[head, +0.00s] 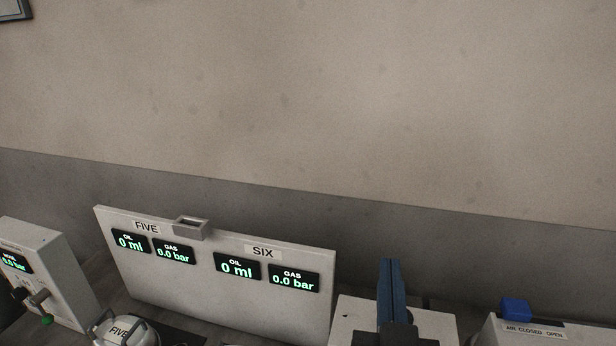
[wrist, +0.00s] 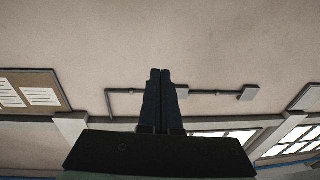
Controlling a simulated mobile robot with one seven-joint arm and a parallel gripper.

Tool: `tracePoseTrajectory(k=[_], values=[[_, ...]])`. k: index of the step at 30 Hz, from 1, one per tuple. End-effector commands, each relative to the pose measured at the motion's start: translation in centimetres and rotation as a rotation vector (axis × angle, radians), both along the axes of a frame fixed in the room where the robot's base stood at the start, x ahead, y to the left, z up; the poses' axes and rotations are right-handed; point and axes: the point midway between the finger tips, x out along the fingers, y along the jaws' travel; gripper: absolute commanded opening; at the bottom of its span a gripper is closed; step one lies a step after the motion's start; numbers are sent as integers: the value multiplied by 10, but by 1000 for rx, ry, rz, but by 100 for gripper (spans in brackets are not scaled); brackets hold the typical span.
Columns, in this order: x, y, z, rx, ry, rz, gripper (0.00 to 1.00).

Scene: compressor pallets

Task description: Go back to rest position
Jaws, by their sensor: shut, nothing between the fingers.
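My gripper (head: 391,262) shows at the bottom right of the head view, its blue fingers pointing up and pressed together. It is in front of a white box (head: 437,323) and right of the display panel. In the wrist view my gripper (wrist: 161,72) is shut with nothing between its fingers.
A white panel (head: 215,285) marked FIVE and SIX has oil and gas displays reading zero. A white control box (head: 45,270) stands left, a round vessel (head: 125,329) marked FIVE below. A blue-knobbed box (head: 545,332) is right.

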Motion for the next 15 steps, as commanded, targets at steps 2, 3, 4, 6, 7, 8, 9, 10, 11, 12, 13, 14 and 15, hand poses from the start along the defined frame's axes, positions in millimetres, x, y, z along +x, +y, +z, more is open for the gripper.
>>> tracePoseTrajectory(k=[2,3,4,6,7,8,9,10,11,12,13,14,15], values=[[7,21,54,-30,-140,40,0],[7,30,80,-42,-203,56,0],[5,37,99,-50,-252,69,0],[-3,54,143,-64,-361,96,0],[-8,61,160,-69,-407,107,0],[-14,67,176,-73,-451,118,0],[-22,75,196,-77,-504,130,0],[-29,80,209,-80,-541,138,0],[-35,85,221,-82,-576,147,0],[-44,90,235,-83,-616,155,0],[-49,93,244,-84,-642,160,0],[-54,96,251,-84,-663,165,0],[-60,99,259,-84,-687,170,0]])
